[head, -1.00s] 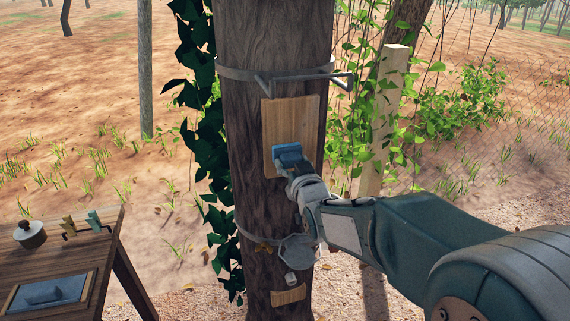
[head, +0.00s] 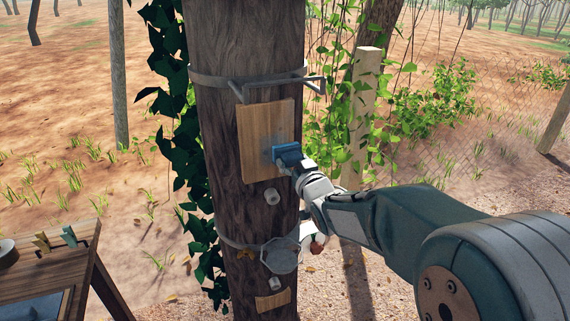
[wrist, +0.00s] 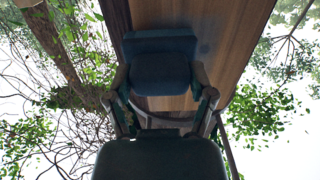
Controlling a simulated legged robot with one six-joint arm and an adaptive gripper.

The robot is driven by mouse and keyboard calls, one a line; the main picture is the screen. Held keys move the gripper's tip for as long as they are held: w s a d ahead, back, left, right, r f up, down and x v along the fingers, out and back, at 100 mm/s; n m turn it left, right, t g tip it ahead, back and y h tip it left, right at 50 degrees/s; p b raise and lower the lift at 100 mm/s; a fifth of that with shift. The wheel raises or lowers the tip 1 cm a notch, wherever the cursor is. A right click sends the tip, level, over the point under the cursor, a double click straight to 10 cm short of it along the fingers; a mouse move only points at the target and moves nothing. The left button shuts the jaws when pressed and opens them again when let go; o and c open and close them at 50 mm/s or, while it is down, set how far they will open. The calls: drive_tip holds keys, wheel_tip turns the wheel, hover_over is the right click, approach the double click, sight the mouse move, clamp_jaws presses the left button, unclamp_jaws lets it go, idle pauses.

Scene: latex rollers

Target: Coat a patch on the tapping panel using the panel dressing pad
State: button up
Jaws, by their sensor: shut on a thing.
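The tapping panel (head: 257,122) is a light wooden board on the tree trunk, below a metal band. The blue panel dressing pad (head: 287,153) is at the panel's right side, at about mid-height to lower part, and appears to be against or very near its face. A faint bluish-grey patch shows on the wood just left of the pad. My gripper (head: 297,166) is shut on the pad from the lower right. In the wrist view the pad (wrist: 160,65) sits between the fingers of my gripper (wrist: 162,100), with the panel (wrist: 225,60) behind it.
A metal bracket (head: 277,87) juts out above the panel. A cup (head: 281,254) and a spout (head: 272,196) are on the trunk below. A wooden post (head: 361,115) stands to the right. A wooden table (head: 45,270) with clips is at lower left.

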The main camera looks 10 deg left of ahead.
drive_tip(key=shift+w+d, duration=0.3)
drive_tip(key=shift+d, duration=0.15)
drive_tip(key=shift+r, duration=0.95)
drive_tip(key=shift+s+a, duration=0.95)
drive_tip(key=shift+a, duration=0.55)
drive_tip(key=shift+s+a, duration=0.9)
drive_tip(key=shift+a, duration=0.65)
drive_tip(key=shift+s+a, duration=0.95)
drive_tip(key=shift+a, duration=0.55)
drive_tip(key=shift+r, duration=0.8)
drive_tip(key=shift+w+d, duration=0.95)
drive_tip(key=shift+d, duration=0.55)
drive_tip(key=shift+w+d, duration=0.9)
drive_tip(key=shift+d, duration=0.65)
drive_tip(key=shift+w+d, duration=0.95)
drive_tip(key=shift+d, duration=0.55)
drive_tip(key=shift+s+r, duration=0.1)
drive_tip(key=shift+r, duration=0.8)
drive_tip(key=shift+s+a, duration=0.9)
drive_tip(key=shift+a, duration=0.6)
drive_tip(key=shift+s+a, duration=0.9)
drive_tip(key=shift+a, duration=0.65)
drive_tip(key=shift+s+a, duration=0.9)
drive_tip(key=shift+a, duration=0.6)
